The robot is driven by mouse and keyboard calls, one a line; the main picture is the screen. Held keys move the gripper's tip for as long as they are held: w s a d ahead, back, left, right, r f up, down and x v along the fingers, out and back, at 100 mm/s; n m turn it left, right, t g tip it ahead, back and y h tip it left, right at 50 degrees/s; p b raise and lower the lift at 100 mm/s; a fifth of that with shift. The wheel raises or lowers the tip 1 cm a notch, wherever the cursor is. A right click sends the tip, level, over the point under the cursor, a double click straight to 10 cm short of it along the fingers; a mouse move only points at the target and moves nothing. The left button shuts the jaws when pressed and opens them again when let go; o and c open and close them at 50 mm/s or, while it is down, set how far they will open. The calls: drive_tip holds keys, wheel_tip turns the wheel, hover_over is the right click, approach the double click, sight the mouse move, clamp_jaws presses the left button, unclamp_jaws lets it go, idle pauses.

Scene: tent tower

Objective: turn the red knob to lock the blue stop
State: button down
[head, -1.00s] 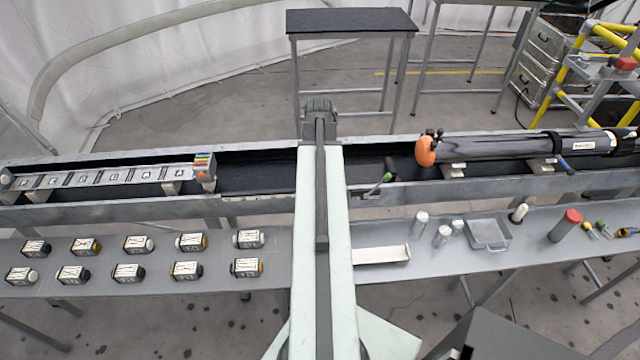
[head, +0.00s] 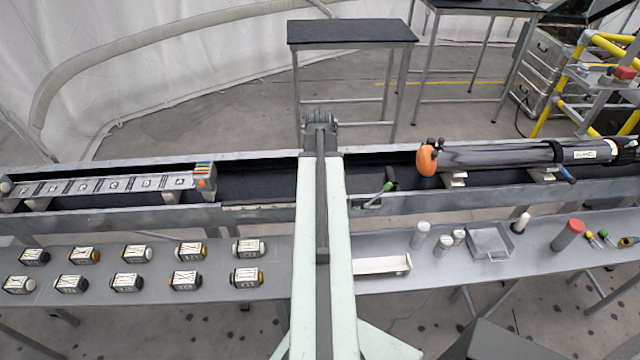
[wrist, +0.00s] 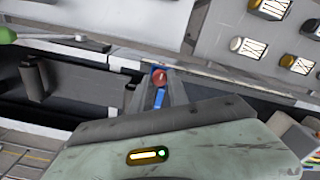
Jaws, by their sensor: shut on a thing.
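The red knob (wrist: 159,76) shows in the wrist view at the trough's edge, between the fingertips of my gripper (wrist: 158,78). My gripper is shut on the knob, with a finger on each side. The blue stop (wrist: 160,98) is a short blue bar just below the knob in the picture, seen between the fingers. Its lower end is hidden by my gripper's body. In the head view my arm covers this spot, so neither knob nor stop can be made out there.
A long trough (head: 250,212) crosses the view. It holds a lettered rail (head: 100,186) at left and a dark tube with an orange end (head: 427,160) at right. A green-tipped lever (head: 388,187) stands right of my arm.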

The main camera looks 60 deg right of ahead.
drive_tip(key=m, duration=0.5)
drive_tip(key=shift+s+a+m, duration=0.1)
drive_tip(key=shift+a+m, duration=0.05)
drive_tip(key=shift+m, duration=0.25)
idle(0.4)
drive_tip(key=c, duration=1.3)
unclamp_jaws()
drive_tip(key=shift+r, duration=0.2)
wheel_tip(320, 180, up, 8)
drive_tip(key=p, duration=0.8)
drive_tip(key=shift+f, duration=0.3)
